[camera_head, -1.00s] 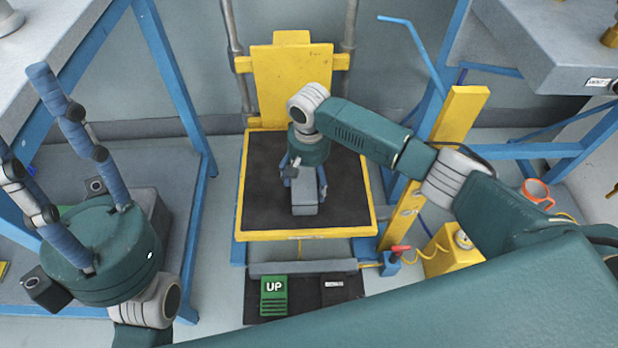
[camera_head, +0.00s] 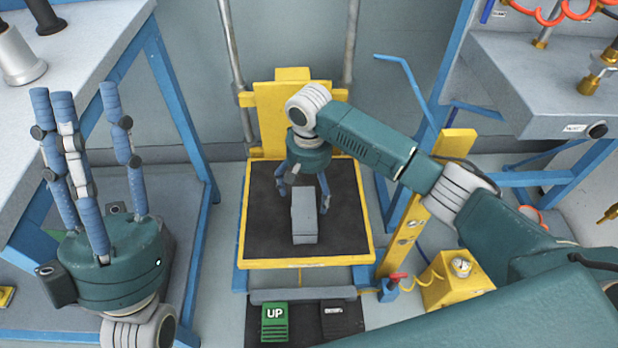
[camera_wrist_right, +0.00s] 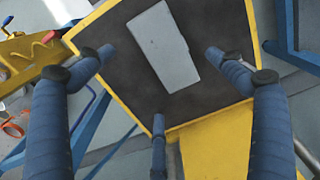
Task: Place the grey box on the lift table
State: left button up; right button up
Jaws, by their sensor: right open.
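The grey box (camera_head: 304,216) rests on the black top of the yellow-edged lift table (camera_head: 262,248), near its middle. In the right wrist view the box (camera_wrist_right: 164,46) lies on the dark surface (camera_wrist_right: 130,80), clear of the fingers. My right gripper (camera_head: 304,194) is over the lift table, just above and behind the box, with its blue fingers spread and nothing between them. In the right wrist view its open fingers (camera_wrist_right: 160,85) stand apart from the box. My left gripper (camera_head: 88,110) is at the left, pointing up, fingers apart and empty.
A green UP pedal (camera_head: 274,322) and a dark pedal (camera_head: 337,318) lie on the floor before the lift. A yellow post (camera_head: 408,235) and yellow unit (camera_head: 457,286) stand at its right. Grey benches flank it, the left one (camera_head: 90,50) carrying metal parts.

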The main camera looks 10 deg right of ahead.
jog(key=w+a+r+n+t+y, duration=0.1)
jog(key=a+r+n+t+y, duration=0.15)
jog(key=a, duration=0.55)
jog(key=w+a+r+n+t+y, duration=0.1)
jog(key=a+r+t+y, duration=0.2)
jog(key=a, duration=0.6)
notch_tip(320, 180, up, 9)
jog(key=a+t+y, duration=0.2)
jog(key=t+y, duration=0.2)
jog(key=t, duration=0.1)
pick_arm(q)
jog(key=w+f+g, duration=0.2)
jog(key=w, duration=0.1)
jog(key=w+d+f, duration=0.1)
jog(key=w, duration=0.1)
jog(key=shift+g+y+p, duration=0.35)
jog(key=shift+g+y, duration=0.05)
pick_arm(e)
jog(key=s+d+r+t, duration=0.5)
jog(key=d+r, duration=0.1)
jog(key=r, duration=0.3)
jog(key=s+d+r+n+t+h, duration=0.1)
jog(key=s+d+r+t, duration=0.4)
jog(key=r, duration=0.5)
jog(key=s+d+r+t+h, duration=0.1)
jog(key=s+d+r+t, duration=0.5)
jog(key=r, duration=0.4)
jog(key=shift+s+d+n, duration=0.35)
jog(key=shift+s+d, duration=0.25)
jog(key=shift+d, duration=0.25)
